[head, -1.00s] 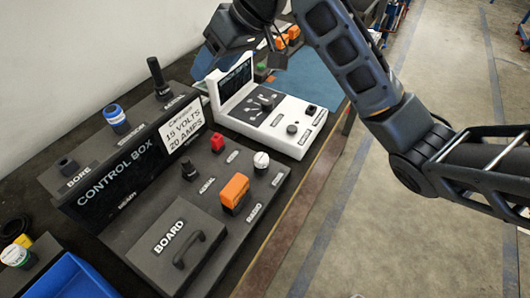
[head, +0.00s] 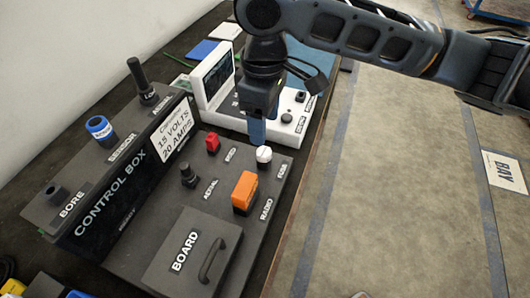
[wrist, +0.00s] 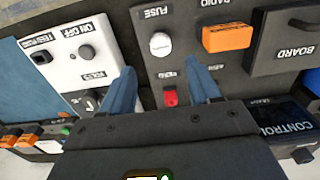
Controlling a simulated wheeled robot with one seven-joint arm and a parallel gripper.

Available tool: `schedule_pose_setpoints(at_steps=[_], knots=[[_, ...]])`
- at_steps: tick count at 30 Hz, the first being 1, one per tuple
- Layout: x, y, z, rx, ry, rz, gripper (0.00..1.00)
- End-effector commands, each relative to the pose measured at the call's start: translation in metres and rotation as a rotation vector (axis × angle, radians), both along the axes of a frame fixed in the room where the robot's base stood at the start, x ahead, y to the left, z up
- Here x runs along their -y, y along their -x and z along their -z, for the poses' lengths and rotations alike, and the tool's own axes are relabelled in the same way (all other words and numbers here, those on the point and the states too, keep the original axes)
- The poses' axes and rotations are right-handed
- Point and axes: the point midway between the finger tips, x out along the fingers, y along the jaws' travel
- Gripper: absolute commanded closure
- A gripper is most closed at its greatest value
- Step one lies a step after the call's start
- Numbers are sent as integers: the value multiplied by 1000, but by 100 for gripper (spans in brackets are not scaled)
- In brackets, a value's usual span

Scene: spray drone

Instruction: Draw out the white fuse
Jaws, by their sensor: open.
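The white fuse (head: 264,155) is a round white cap standing in the dark panel of the control box (head: 238,150), beside the FUSE label. It also shows in the wrist view (wrist: 160,44), ahead of my fingers and between their lines. My gripper (head: 257,132) points down just behind and left of the fuse in the head view, partly in front of the white console. In the wrist view my gripper (wrist: 160,88) has its two blue fingers spread apart with nothing between their tips. The fuse is apart from both fingers.
An orange radio block (head: 244,192) and a red part (head: 212,142) stand near the fuse. A black aerial knob (head: 188,174) and the handled board (head: 193,255) are also on the panel. The white console (head: 290,128) lies behind. Open floor is at right.

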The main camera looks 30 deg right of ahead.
Motion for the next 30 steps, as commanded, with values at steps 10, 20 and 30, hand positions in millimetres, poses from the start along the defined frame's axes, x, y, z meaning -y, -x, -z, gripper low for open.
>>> schedule_pose_setpoints(at_steps=[10,20,30], knots=[[0,0,12,2,-1,0,38],[0,0,52,1,0,1,38],[-1,0,87,1,-2,1,38]])
